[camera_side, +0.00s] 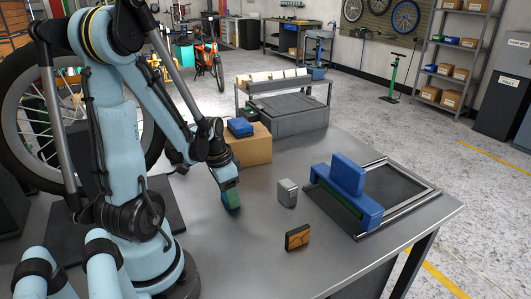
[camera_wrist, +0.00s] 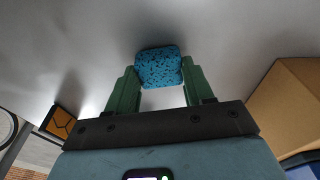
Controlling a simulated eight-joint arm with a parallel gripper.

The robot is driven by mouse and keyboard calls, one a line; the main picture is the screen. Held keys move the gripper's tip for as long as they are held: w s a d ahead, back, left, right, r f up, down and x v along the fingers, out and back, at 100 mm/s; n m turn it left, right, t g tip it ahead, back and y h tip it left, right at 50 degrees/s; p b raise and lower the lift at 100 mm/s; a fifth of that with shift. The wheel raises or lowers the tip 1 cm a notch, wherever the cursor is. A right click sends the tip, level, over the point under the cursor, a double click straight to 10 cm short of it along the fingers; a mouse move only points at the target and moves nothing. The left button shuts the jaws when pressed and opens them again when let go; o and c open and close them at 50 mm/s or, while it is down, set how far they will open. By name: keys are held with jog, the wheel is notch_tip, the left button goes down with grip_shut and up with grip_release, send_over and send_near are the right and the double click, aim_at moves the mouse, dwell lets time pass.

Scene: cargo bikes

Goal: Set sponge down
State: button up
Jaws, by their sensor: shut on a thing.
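The sponge (camera_wrist: 159,66) is blue with dark specks and sits between the two green fingers of my gripper (camera_wrist: 158,78) in the wrist view. My gripper is shut on it, one finger against each side. In the side view my gripper (camera_side: 231,197) points down, low over the grey metal table (camera_side: 255,262), left of a small grey block. The sponge is hard to tell from the fingers there. I cannot tell whether its underside touches the table.
A grey block (camera_side: 287,193) and an orange-black block (camera_side: 297,238) stand on the table to the right. A cardboard box (camera_side: 254,150) with a blue item on top is behind my gripper. A blue fixture (camera_side: 347,176) sits on a railed dark tray (camera_side: 398,190). The front table is clear.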

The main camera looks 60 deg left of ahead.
aim_at(224, 206)
jog(key=o, duration=1.1)
jog(key=shift+s+r, duration=0.9)
jog(key=shift+r, duration=5.1)
jog(key=w+d+t, duration=0.1)
jog(key=w+d, duration=0.2)
jog(key=d, duration=0.3)
jog(key=w+d+t, duration=0.2)
jog(key=w+d, duration=0.1)
jog(key=d, duration=0.2)
jog(key=w+d+t, duration=0.2)
jog(key=w+d, duration=0.1)
jog(key=d, duration=0.3)
jog(key=shift+d+r, duration=0.3)
jog(key=shift+r, duration=0.1)
